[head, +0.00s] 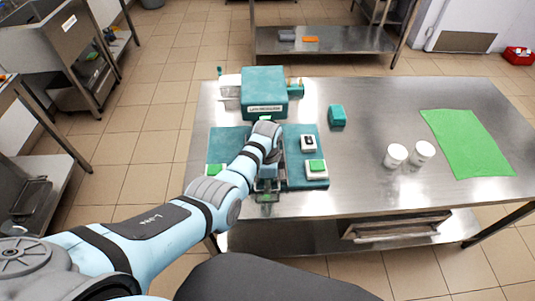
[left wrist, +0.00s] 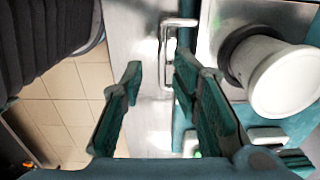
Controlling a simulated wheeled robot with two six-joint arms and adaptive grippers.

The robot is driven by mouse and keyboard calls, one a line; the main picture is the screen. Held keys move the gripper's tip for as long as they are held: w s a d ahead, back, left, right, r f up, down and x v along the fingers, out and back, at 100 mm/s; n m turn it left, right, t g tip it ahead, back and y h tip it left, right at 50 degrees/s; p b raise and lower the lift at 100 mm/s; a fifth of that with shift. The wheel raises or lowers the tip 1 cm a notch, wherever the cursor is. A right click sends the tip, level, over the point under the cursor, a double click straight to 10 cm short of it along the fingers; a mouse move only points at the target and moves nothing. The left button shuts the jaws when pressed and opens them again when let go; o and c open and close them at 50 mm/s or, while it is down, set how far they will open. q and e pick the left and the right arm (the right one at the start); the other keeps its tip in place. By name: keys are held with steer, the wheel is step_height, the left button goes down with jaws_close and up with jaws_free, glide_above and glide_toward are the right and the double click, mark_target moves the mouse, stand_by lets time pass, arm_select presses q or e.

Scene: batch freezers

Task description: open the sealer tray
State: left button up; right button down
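The sealer (head: 264,84) is a teal machine with a labelled upper block and a wide teal base near the table's left end. My left arm covers the middle of its base. My left gripper (head: 268,192) is at the front of the base, pointing down. In the left wrist view, its fingers (left wrist: 158,68) are open and empty. A U-shaped metal handle (left wrist: 164,60) shows between the fingertips, seemingly without contact. A white cup (left wrist: 285,80) sits beside it at a dark round opening in a metal plate (left wrist: 225,17). The right gripper is not in view.
The steel table (head: 365,105) also holds two white tubs (head: 396,155), a green cloth (head: 468,142) and a small teal box (head: 337,115). Button boxes (head: 316,168) sit on the sealer's base. A drawer (head: 395,227) hangs below the front edge. The table's middle is mostly clear.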

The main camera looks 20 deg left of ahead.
arm_select(q)
step_height(320, 180, up, 3)
steer(key=shift+w+p, duration=0.1)
steer(key=shift+p, duration=0.65)
step_height(320, 180, up, 10)
steer(key=shift+r, duration=0.25)
